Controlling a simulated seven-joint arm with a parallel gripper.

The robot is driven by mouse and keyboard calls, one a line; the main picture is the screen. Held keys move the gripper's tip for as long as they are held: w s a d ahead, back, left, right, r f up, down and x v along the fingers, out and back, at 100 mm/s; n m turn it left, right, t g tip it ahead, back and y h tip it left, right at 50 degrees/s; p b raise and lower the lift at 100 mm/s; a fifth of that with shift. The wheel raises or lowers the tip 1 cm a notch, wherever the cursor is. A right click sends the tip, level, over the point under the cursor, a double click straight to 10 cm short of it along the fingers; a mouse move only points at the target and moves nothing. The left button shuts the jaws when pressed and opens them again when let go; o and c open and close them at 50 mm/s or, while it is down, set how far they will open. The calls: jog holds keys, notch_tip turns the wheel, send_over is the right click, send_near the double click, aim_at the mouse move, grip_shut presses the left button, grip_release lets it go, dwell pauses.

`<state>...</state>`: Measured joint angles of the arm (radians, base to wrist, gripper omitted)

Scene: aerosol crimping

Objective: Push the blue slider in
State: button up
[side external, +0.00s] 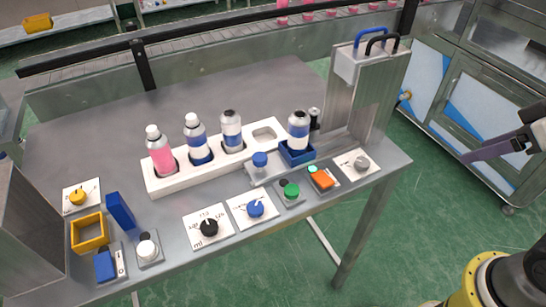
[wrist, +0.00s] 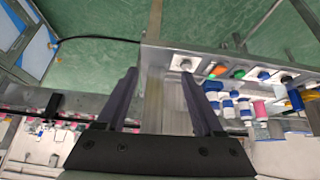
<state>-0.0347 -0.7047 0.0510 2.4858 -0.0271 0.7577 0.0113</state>
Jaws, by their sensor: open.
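A blue square cup (side external: 297,154) holds an upright bottle (side external: 298,128) with a blue band and a dark top. It sits on a light slide plate (side external: 262,176) with a blue knob (side external: 260,160) at its left end, just left of the metal crimper column (side external: 350,95). My gripper (wrist: 158,80) is open and empty in the wrist view, its two dark fingers spread apart over the column area. In the side view a finger of my gripper (side external: 480,152) shows at the right edge, well right of the slide and apart from it. The small blue parts in the wrist view are hard to tell apart.
A white rack (side external: 160,186) holds several bottles, with one empty slot. Dials and buttons, including a green button (side external: 291,190) and an orange switch (side external: 322,180), line the front edge. A yellow bin (side external: 88,233) stands at the left. The table behind the rack is clear.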

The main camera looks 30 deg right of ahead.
jog(key=w+a+f+n+t+y, duration=0.15)
jog(key=w+a, duration=0.25)
jog(key=w, duration=0.6)
jog(key=n+t+y, duration=0.3)
jog(key=n+y, duration=0.3)
jog(key=y, duration=0.1)
send_near(264, 157)
jog(key=shift+g, duration=0.25)
jog(key=x, duration=0.8)
jog(key=shift+w+a, duration=0.3)
grip_shut()
